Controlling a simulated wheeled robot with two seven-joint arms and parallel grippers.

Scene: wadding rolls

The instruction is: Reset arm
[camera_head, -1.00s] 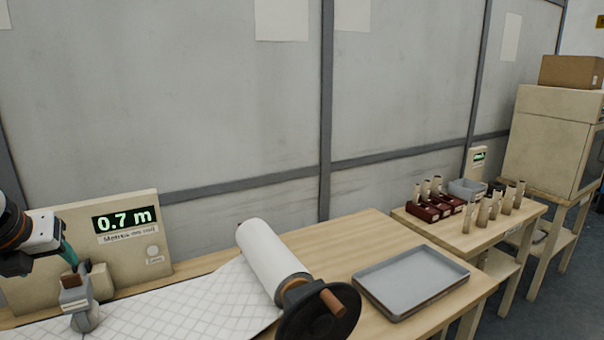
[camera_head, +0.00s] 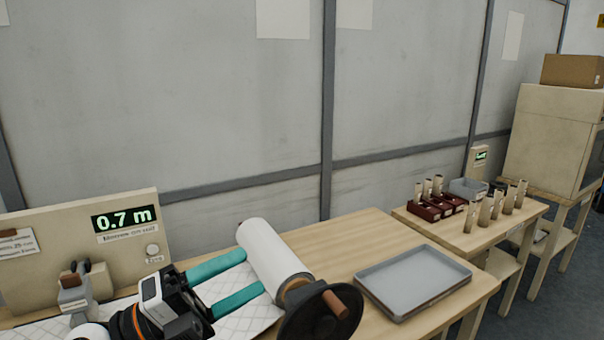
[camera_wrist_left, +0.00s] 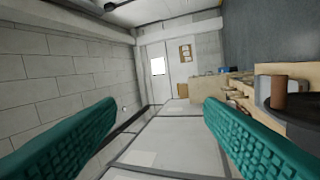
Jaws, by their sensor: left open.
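My left gripper (camera_head: 236,279) reaches in low from the left in the head view, over the white quilted sheet (camera_head: 262,318). Its two teal fingers are spread apart with nothing between them. Their tips end close to the left side of the white roll (camera_head: 272,253); I cannot tell whether they touch it. In the left wrist view the open fingers (camera_wrist_left: 160,125) frame only wall and distant furniture. My right gripper is in neither view.
A dark crank wheel (camera_head: 320,312) with a brown handle is at the roll's near end. A grey tray (camera_head: 414,281) lies to its right. A panel reading 0.7 m (camera_head: 126,219) and a small clamp-like device (camera_head: 75,291) stand left. A side table holds several wooden pegs (camera_head: 497,207).

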